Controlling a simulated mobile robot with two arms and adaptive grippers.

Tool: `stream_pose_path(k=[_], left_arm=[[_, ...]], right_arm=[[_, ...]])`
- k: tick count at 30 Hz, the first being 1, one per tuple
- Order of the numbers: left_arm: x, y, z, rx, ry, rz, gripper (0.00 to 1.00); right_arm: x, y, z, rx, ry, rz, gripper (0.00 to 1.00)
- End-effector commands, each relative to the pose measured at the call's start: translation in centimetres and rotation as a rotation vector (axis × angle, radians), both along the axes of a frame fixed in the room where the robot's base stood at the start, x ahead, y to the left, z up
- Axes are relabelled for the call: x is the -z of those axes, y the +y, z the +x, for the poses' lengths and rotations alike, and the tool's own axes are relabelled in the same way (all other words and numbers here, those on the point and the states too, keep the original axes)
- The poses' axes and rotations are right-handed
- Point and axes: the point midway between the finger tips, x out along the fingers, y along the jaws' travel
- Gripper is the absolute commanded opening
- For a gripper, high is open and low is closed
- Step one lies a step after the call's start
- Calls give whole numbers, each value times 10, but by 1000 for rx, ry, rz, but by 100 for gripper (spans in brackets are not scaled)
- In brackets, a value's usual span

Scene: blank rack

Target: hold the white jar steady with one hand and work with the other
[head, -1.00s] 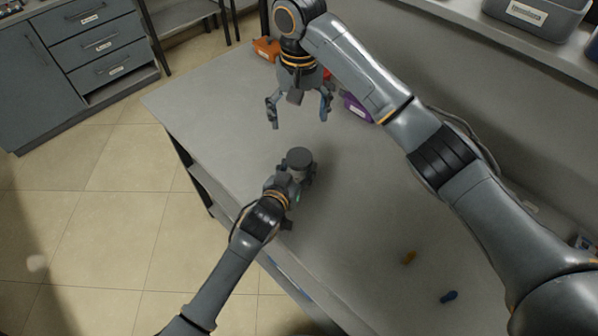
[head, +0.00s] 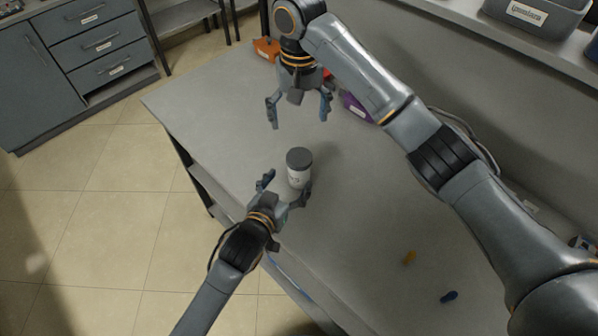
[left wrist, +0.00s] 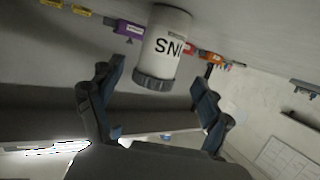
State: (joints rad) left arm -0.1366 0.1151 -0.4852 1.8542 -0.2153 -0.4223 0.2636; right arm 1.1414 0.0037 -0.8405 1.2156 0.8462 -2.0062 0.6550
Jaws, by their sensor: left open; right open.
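The white jar (head: 299,178) with a dark grey lid stands upright on the grey table (head: 215,110). In the left wrist view the jar (left wrist: 166,45) appears upside down, with part of a black label showing. My right gripper (head: 299,115) is open and empty, pointing down above the table behind the jar.
An orange object (head: 266,48) and a purple bin (head: 356,107) are at the back of the table. A grey bin (head: 535,14) sits on a shelf. The table around the jar is clear.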

Motion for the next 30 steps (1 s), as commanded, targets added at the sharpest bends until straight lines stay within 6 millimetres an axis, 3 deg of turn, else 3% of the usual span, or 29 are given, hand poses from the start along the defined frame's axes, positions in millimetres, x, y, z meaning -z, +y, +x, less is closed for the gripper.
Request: stream_pose_path(k=[3,9,30], left_arm=[[-6,9,-22,0,3,1,78],[-13,17,-40,0,1,2,78],[-14,18,-43,0,1,0,78]], right_arm=[[0,0,0,0,0,0,86],[0,0,0,0,0,0,86],[0,0,0,0,0,0,86]])
